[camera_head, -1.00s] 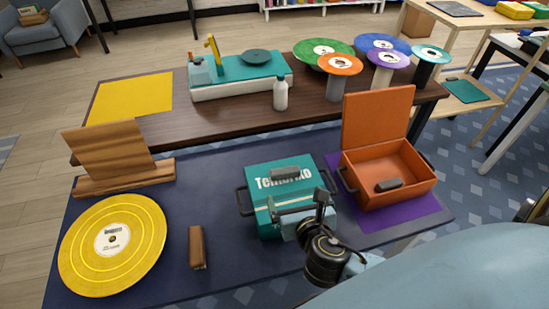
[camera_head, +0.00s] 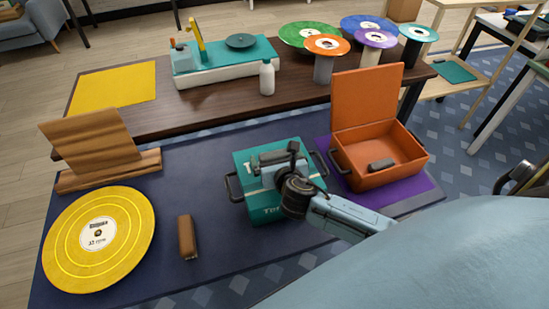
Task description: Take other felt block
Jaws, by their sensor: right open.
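A dark grey block (camera_head: 381,165) lies inside the open orange case (camera_head: 372,181), apart from my gripper. The teal case (camera_head: 262,214) with white lettering stands left of it. A grey block-like piece showed on its top before; my gripper now covers that spot, so I cannot tell how it lies. My right gripper (camera_head: 274,161) is open above the top of the teal case; whether it touches anything is unclear. A brown block (camera_head: 187,237) lies on the dark blue mat to the left. My left gripper is out of view.
A yellow record (camera_head: 99,240) and a wooden stand (camera_head: 95,150) are at the left. Behind are a teal record player (camera_head: 225,62), a white bottle (camera_head: 267,78) and several colored discs on stands (camera_head: 326,45). The dark blue mat (camera_head: 190,180) has free room.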

